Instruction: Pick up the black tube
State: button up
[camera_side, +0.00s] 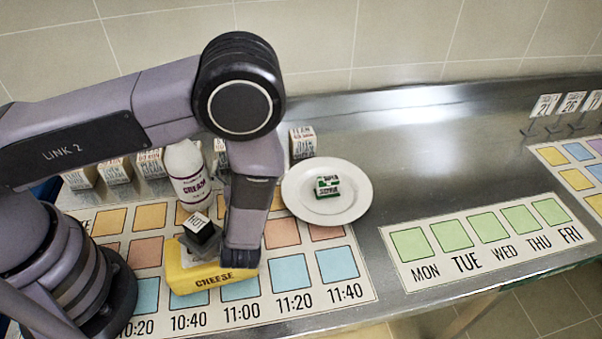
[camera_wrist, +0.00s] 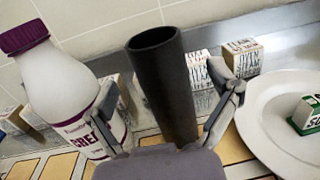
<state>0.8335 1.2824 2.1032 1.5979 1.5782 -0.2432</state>
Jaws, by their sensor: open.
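The black tube (camera_wrist: 168,90) stands upright in the middle of the wrist view, its hollow round mouth facing up. My gripper (camera_wrist: 170,108) is open, with one finger to the left of the tube and one to the right. Gaps show between the tube and the fingertips. The tube's lower end is hidden behind the gripper body. In the side view I cannot make out the tube or the fingers; my arm blocks that area.
A cream bottle (camera_side: 187,172) stands close on the left. A white plate (camera_side: 350,207) with a small green-and-white block (camera_side: 327,187) is on the right. A yellow cheese wedge (camera_side: 188,276) and a black HOT cube (camera_side: 198,236) are in front. Several labelled boxes (camera_side: 302,143) stand behind.

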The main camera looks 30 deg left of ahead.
jog(key=x, duration=0.4)
jog(key=shift+a, duration=0.1)
jog(key=c, duration=1.3)
